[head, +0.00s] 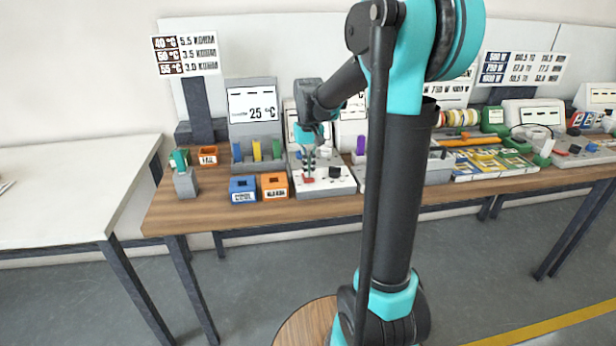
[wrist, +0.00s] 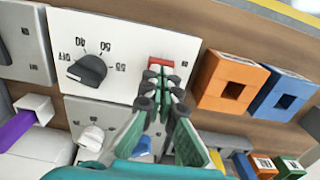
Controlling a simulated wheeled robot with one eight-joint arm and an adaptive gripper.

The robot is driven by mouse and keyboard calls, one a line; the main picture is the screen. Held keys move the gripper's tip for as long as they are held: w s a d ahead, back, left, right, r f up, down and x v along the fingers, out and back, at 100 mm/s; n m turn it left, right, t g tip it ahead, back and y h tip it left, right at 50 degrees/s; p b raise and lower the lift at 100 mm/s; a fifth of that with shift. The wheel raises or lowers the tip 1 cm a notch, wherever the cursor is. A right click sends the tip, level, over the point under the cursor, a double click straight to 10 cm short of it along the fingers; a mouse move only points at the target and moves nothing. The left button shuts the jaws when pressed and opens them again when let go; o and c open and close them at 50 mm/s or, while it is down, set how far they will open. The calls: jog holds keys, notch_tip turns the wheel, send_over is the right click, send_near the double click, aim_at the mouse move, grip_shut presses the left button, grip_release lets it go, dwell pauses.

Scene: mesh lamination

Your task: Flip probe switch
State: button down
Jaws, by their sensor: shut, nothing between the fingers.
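A small red switch (wrist: 161,65) sits on a white control panel (wrist: 120,25), which also carries a black dial (wrist: 88,70) marked OFF, 40, 50 and 55. In the head view the red switch (head: 308,180) is on the front part of the panel (head: 325,187), left of the dial (head: 335,172). My gripper (wrist: 155,80) is shut and empty, with its fingertips at the red switch and partly covering it. In the head view my gripper (head: 308,172) points down at the switch. I cannot tell whether the tips touch it or which way it is set.
An orange box (head: 275,186) and a blue box (head: 243,190) stand left of the panel. A grey display reading 25 °C (head: 252,104) stands behind them. A purple piece (wrist: 17,125) lies beside the panel. More devices fill the table's right side.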

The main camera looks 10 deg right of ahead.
jog(key=shift+f, duration=0.65)
dwell(0.3)
jog(key=shift+r, duration=3.5)
jog(key=s+d+f+t, duration=0.2)
jog(key=s+f, duration=0.6)
jog(key=s, duration=0.3)
jog(key=s+d+f+t, duration=0.2)
jog(key=s+f, duration=0.6)
jog(key=s, duration=0.3)
jog(key=shift+f, duration=0.35)
